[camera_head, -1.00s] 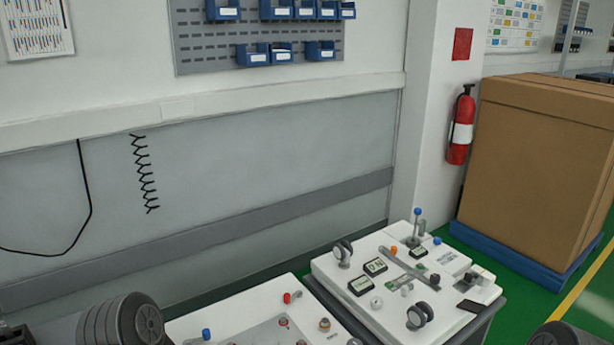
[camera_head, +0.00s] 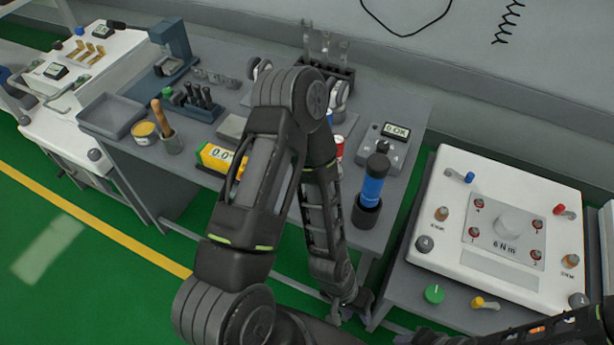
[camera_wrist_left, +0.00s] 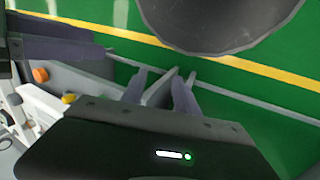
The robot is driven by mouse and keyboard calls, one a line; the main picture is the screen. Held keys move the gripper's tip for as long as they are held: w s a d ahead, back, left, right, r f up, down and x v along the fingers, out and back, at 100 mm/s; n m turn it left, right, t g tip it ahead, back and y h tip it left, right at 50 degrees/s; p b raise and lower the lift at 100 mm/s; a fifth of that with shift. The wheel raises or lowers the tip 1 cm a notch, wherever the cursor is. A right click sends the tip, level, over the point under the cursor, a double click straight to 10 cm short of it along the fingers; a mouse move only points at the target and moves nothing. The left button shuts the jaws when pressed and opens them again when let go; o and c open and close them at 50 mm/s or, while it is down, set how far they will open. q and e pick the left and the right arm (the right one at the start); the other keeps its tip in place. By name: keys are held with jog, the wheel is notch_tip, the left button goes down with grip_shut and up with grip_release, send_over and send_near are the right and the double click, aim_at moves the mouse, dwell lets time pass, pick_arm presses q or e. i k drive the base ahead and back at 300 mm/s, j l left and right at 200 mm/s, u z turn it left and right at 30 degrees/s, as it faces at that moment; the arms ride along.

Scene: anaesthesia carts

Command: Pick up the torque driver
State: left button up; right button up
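The torque driver (camera_head: 373,188), as I take it, is a blue-handled tool with a black top. It stands upright in a dark round holder (camera_head: 367,211) near the right front of the grey bench. My left gripper (camera_head: 347,312) hangs low in front of the bench edge, below and apart from the driver. In the left wrist view its two fingers (camera_wrist_left: 160,88) are spread with nothing between them. The driver cannot be made out in that view. My right gripper is not in view.
A small tester (camera_head: 383,148) reading OK sits behind the driver. A white cart (camera_head: 500,225) with knobs stands to the right. My left arm covers the bench middle. A yellow box (camera_head: 215,158), a cup (camera_head: 171,143) and a grey tray (camera_head: 112,116) lie left.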

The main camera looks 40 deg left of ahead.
aim_at(378, 166)
jog(key=u, duration=0.75)
jog(key=z, duration=1.2)
jog(key=i+l+u, duration=0.15)
jog(key=l+u, duration=0.65)
jog(key=l, duration=0.2)
jog(key=u, duration=1.2)
jog(key=i+l, duration=0.05)
jog(key=l, duration=0.05)
